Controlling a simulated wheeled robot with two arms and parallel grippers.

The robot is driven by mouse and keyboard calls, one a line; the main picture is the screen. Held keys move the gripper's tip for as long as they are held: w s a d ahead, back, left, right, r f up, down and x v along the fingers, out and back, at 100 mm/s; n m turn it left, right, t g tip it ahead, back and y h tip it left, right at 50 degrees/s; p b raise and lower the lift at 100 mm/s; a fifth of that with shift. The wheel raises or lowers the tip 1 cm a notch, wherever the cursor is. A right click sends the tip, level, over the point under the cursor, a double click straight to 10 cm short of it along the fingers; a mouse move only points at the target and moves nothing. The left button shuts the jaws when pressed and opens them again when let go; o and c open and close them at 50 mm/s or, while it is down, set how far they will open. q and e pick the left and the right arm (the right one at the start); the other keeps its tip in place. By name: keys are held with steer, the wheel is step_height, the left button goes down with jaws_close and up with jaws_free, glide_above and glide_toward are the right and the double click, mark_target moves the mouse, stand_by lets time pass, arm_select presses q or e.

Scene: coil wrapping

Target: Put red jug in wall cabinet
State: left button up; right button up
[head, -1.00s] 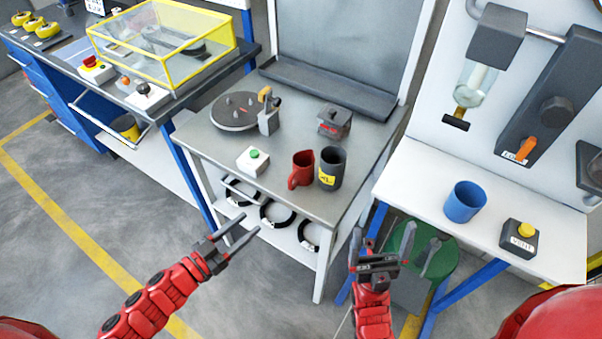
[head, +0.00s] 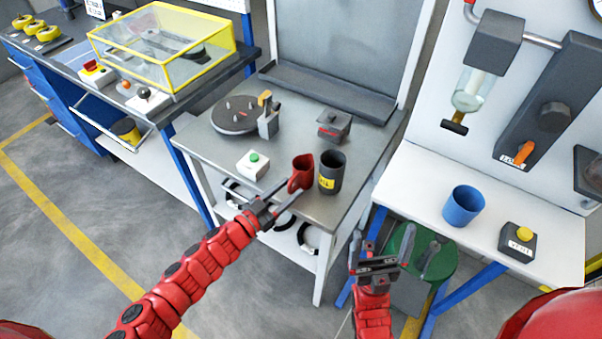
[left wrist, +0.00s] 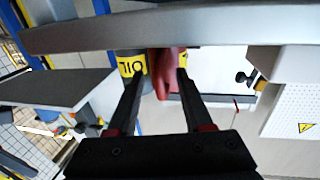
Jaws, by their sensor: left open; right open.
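The red jug (head: 303,170) stands upright on the grey workbench, touching or very close to a dark grey mug with a yellow label (head: 333,172). In the left wrist view the red jug (left wrist: 166,75) shows between the two open fingers, with the labelled mug (left wrist: 132,68) behind the left finger; the picture is rotated. My right gripper (head: 376,248) is open and empty in front of the green stool. I cannot make out a wall cabinet in these views.
The grey workbench (head: 225,150) also holds a green-button box (head: 253,165), a round turntable (head: 236,113) and a small dark device (head: 333,124). Black coils hang below its front. A white table at right holds a blue cup (head: 463,206) and a yellow-button box (head: 518,241).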

arm_select(q)
steer(key=shift+w+d, duration=0.25)
steer(key=shift+d, duration=0.1)
steer(key=shift+c, duration=0.2)
jaws_close()
stand_by(1.0)
